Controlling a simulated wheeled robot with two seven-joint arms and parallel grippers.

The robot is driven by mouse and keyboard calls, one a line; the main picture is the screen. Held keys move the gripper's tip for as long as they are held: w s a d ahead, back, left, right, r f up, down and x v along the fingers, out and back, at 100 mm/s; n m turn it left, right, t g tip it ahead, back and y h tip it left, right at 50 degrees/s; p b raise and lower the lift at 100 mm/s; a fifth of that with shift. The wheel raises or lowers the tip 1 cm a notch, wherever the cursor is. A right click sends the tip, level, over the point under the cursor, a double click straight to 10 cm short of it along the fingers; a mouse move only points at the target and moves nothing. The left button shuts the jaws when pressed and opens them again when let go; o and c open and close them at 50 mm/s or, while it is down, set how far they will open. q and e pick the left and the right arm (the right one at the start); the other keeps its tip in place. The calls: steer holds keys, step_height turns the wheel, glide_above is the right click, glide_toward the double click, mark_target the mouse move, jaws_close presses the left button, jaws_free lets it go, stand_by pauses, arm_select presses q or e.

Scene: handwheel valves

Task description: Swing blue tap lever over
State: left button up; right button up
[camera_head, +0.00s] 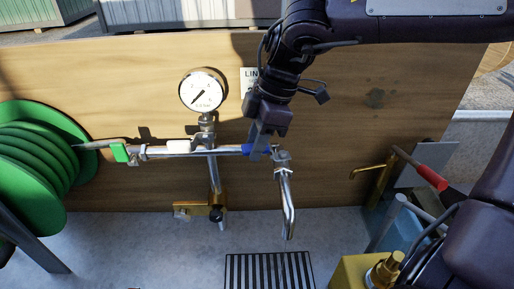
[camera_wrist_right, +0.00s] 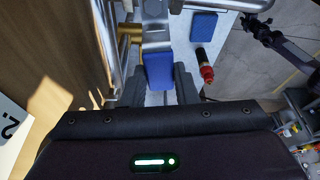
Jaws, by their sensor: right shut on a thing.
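The blue tap lever (camera_head: 248,149) lies along the horizontal metal pipe (camera_head: 225,151), at the right end near the tap body (camera_head: 282,157). A curved metal spout (camera_head: 288,205) hangs down from the tap. My right gripper (camera_head: 260,143) comes down from above and is shut on the blue lever, hiding part of it. In the right wrist view the blue lever (camera_wrist_right: 158,72) sits between the two dark fingers (camera_wrist_right: 160,88). My left gripper is not in view.
A round pressure gauge (camera_head: 202,90) stands above the pipe, left of my gripper. A green lever (camera_head: 120,152) and a green hose reel (camera_head: 35,155) are at the left. A red-handled lever (camera_head: 430,175) is at the right. A floor drain grate (camera_head: 268,270) lies below.

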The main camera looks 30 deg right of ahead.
steer(key=o, duration=0.4)
steer(key=shift+w+d+f+m+t, duration=0.1)
steer(key=shift+w+d+m+t, duration=0.2)
steer(key=shift+m, duration=0.5)
steer(key=shift+o, duration=1.1)
steer(key=shift+a, duration=0.1)
steer(key=shift+o, duration=1.1)
steer(key=shift+w, duration=0.1)
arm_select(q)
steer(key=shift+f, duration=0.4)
arm_select(e)
step_height(320, 180, up, 6)
steer(key=p, duration=0.5)
steer(key=shift+r, duration=0.2)
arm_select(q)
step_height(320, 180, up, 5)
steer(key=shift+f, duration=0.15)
arm_select(e)
steer(key=shift+f, duration=0.1)
